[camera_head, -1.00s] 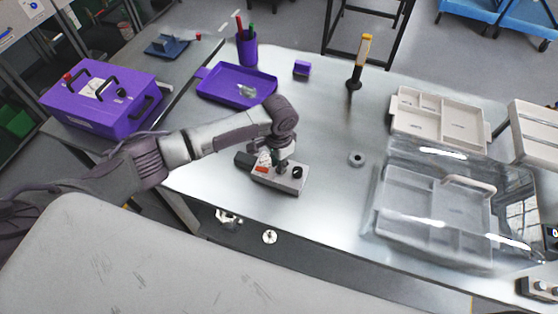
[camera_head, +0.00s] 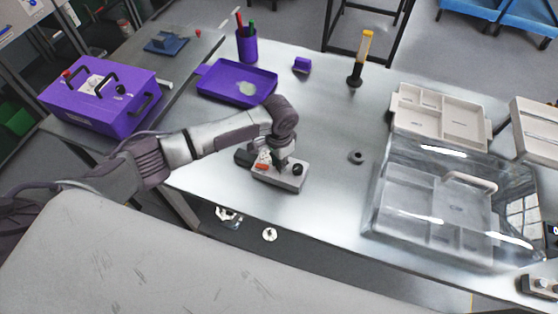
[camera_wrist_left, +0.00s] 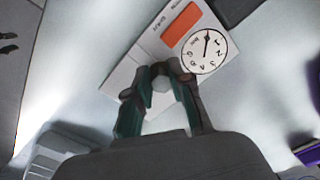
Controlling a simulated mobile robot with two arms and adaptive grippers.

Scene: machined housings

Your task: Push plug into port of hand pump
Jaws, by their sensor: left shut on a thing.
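The hand pump (camera_head: 284,178) is a light grey box with a black knob, an orange label and a dark part at its left end, on the metal table. In the left wrist view its pale face (camera_wrist_left: 150,46) shows an orange label and a round dial. My left gripper (camera_head: 280,159) is over the pump, pointing down. In the wrist view its fingertips (camera_wrist_left: 158,78) are shut on a small grey piece, seemingly the plug (camera_wrist_left: 161,85), against the pump's face. The port is hidden, so I cannot tell how deep the plug sits. My right gripper is not in view.
A purple tray (camera_head: 212,91) holding a pale piece, a purple cup of pens (camera_head: 247,46) and a purple block (camera_head: 302,65) stand behind. A dark ring (camera_head: 357,157) lies to the right. Beyond it are a clear-lidded case (camera_head: 440,207) and a beige tray (camera_head: 396,118).

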